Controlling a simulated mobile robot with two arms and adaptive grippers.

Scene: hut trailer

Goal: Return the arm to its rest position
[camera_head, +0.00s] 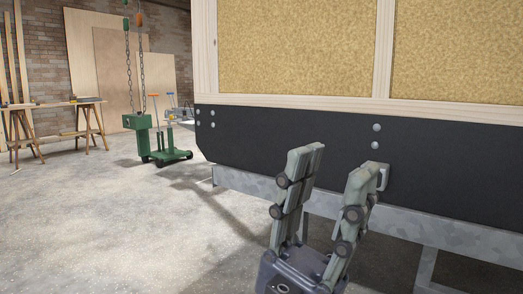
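My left gripper (339,163) rises from the bottom of the head view, its two grey-green fingers pointing up. The fingers stand apart with nothing between them, so it is open and empty. It is in front of the trailer's black lower panel (270,133) and metal frame rail (240,181). A small pale metal bracket (384,178) shows just right of the right fingertip; I cannot tell whether they touch. My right gripper is not in view.
The hut trailer's cork-like wall panels (295,45) fill the upper right. A green wheeled hoist (140,124) with hanging chains stands at the back left. A wooden trestle bench (55,106) and leaning boards (120,65) are behind it. The concrete floor (110,220) at left is clear.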

